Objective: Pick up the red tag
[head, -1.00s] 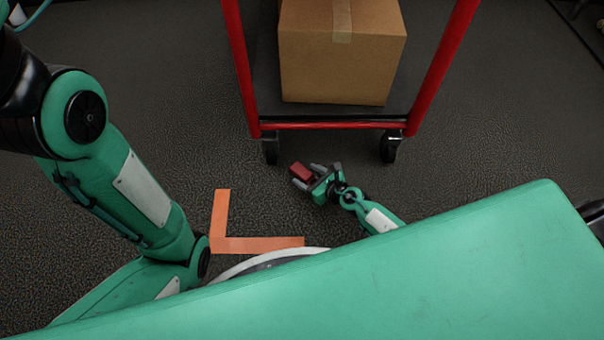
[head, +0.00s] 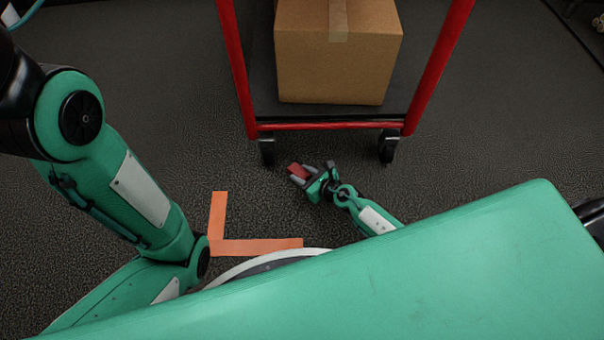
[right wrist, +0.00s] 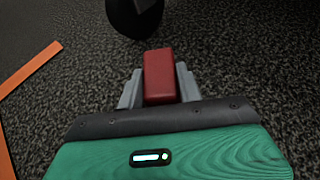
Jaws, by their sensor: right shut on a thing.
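The red tag (head: 297,170) is a small red block between the fingers of my right gripper (head: 302,175), in front of the cart. In the right wrist view the red tag (right wrist: 159,76) sits between the two grey fingers of my right gripper (right wrist: 159,88), which is shut on it. The dark floor lies close behind the tag; I cannot tell whether the tag touches it. My left arm shows at the left of the head view, but its gripper is out of view.
A red-framed cart (head: 330,126) stands just beyond the gripper, carrying a cardboard box (head: 335,65). Its caster wheel (right wrist: 135,16) is near the tag. An orange L-shaped floor tape (head: 260,246) lies to the left. The floor between tape and cart is clear.

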